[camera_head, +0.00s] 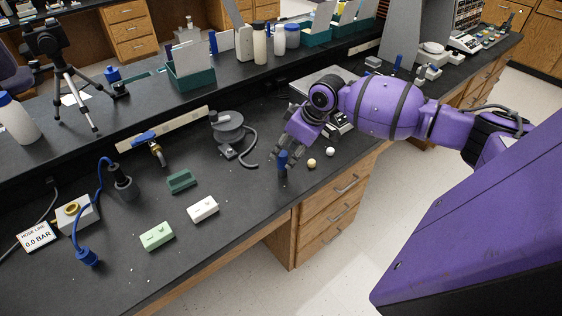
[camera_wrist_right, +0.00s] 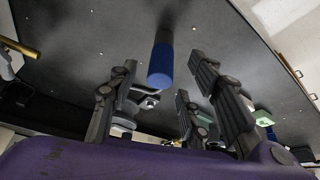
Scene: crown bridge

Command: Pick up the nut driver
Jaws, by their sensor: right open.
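The nut driver (camera_head: 283,157) shows as a blue handle near the front edge of the black bench, below my right gripper (camera_head: 287,153). It appears upright, with a dark part under the handle. In the right wrist view the blue handle (camera_wrist_right: 160,66) lies between the spread fingers of my right gripper (camera_wrist_right: 157,78), with a visible gap on each side. The right gripper is open and holds nothing. Its fingers partly cover the handle in the head view, and I cannot tell whether they touch it. My left gripper is not in view.
A tan ball (camera_head: 311,163) and a white ball (camera_head: 330,152) lie just right of the nut driver. A grey round device (camera_head: 228,127) with a cable stands to its left. White (camera_head: 203,209) and green blocks (camera_head: 157,236) lie further left. The bench front edge is close.

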